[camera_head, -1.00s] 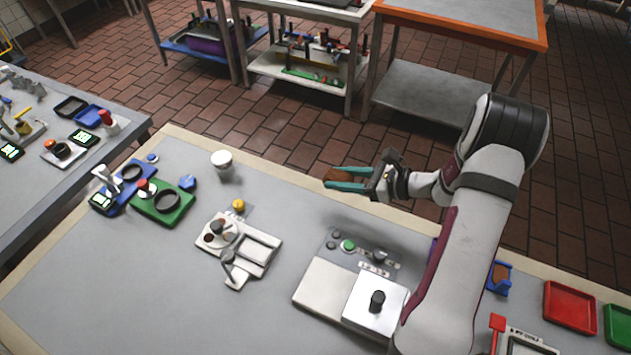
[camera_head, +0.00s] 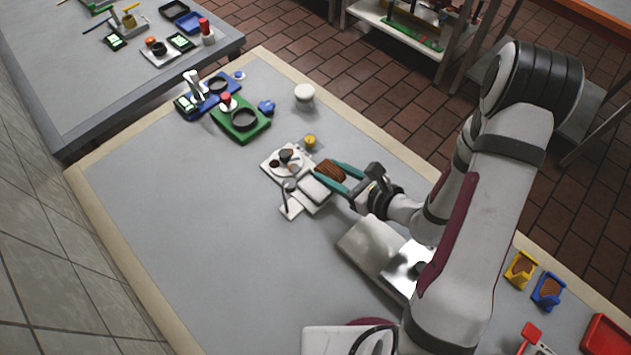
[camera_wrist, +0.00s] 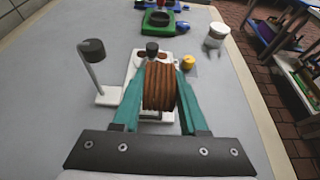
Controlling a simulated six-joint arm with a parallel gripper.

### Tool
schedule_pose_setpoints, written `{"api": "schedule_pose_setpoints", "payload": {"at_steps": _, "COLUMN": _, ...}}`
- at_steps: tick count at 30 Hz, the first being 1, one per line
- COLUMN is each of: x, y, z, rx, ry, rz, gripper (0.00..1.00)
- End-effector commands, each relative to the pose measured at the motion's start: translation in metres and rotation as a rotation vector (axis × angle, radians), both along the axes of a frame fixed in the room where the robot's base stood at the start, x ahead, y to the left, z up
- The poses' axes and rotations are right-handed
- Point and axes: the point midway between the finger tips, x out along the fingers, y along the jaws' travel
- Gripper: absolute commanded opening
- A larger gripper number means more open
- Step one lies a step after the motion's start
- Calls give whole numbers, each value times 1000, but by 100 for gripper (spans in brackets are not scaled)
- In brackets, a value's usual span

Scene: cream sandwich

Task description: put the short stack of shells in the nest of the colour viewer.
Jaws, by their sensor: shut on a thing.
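My gripper (camera_head: 333,174) is shut on a short, ribbed brown stack of shells (camera_head: 328,172), clamped between its two teal fingers. The stack (camera_wrist: 160,88) also fills the middle of the wrist view. In the head view it overlaps the right side of a small white device (camera_head: 278,174), which looks like the colour viewer. That device has a round plate with dark and grey spots, a pale rectangular part and a lever. The stack appears held over or just beside it; its height is unclear. The stack and fingers hide part of the device in the wrist view.
A yellow knob (camera_head: 310,140) stands just behind the device, with a white-topped jar (camera_head: 304,93) farther back. A green fixture (camera_head: 240,122) and a blue fixture (camera_head: 205,95) lie beyond. A white machine (camera_head: 365,240) is under my arm. The table's left side is clear.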

Motion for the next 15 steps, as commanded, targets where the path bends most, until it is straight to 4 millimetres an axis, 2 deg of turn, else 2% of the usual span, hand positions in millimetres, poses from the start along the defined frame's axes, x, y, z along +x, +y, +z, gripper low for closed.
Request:
{"api": "schedule_pose_setpoints", "payload": {"at_steps": 1, "x": 2, "y": 14, "z": -8, "rx": 2, "ry": 4, "rz": 8, "gripper": 0}}
{"api": "schedule_pose_setpoints", "payload": {"at_steps": 5, "x": 9, "y": 33, "z": -20, "rx": 0, "ry": 0, "rz": 3, "gripper": 0}}
{"api": "schedule_pose_setpoints", "payload": {"at_steps": 12, "x": 11, "y": 35, "z": -60, "rx": 0, "ry": 0, "rz": -4, "gripper": 0}}
{"api": "schedule_pose_setpoints", "payload": {"at_steps": 15, "x": 11, "y": 35, "z": -63, "rx": 0, "ry": -2, "rz": -4, "gripper": 0}}
